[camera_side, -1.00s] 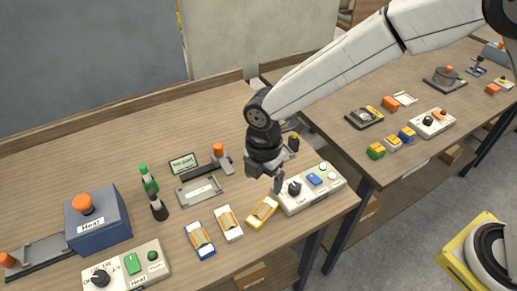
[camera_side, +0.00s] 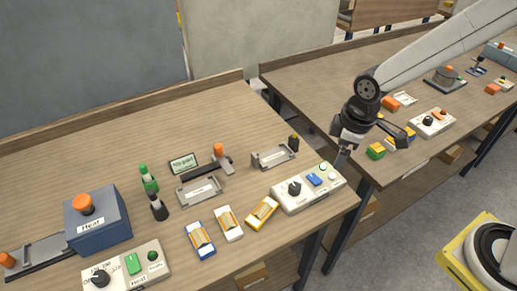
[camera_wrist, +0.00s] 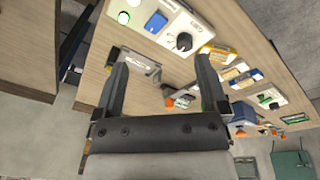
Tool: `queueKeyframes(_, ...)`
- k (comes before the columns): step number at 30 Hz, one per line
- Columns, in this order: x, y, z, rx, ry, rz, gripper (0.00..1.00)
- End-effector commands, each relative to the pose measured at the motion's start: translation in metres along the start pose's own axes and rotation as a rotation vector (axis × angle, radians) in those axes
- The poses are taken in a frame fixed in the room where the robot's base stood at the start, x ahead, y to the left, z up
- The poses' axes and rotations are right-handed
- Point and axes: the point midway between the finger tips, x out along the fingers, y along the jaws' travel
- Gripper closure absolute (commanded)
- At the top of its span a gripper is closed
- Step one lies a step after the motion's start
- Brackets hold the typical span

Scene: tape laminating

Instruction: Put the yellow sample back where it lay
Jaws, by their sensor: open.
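The yellow sample (camera_side: 262,213) lies on the near table, left of the white control box, at the right end of a row with a white sample (camera_side: 229,223) and a blue sample (camera_side: 200,240). In the wrist view the yellow sample (camera_wrist: 220,52) shows beyond the right finger, apart from it. My gripper (camera_side: 373,149) is open and empty, up and to the right of the sample in the side view, over the gap between the tables. Its two spread fingers (camera_wrist: 161,63) show in the wrist view with nothing held between them.
The white control box (camera_side: 308,188) with a black knob stands at the near table's right edge. A blue heat press (camera_side: 97,220) is at left. Small blocks (camera_side: 375,151) lie on the far table.

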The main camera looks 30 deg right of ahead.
Motion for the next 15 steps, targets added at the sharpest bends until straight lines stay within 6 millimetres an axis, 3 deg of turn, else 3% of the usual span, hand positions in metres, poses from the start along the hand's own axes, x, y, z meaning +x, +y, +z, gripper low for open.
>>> queueKeyframes(1,-0.004,0.006,0.017,0.114,0.010,0.012,0.07)
queueKeyframes(6,-0.010,0.014,0.063,0.455,0.042,0.042,0.07)
queueKeyframes(10,-0.013,0.015,0.085,0.632,0.062,0.056,0.07)
queueKeyframes(15,-0.014,0.014,0.098,0.733,0.074,0.063,0.07)
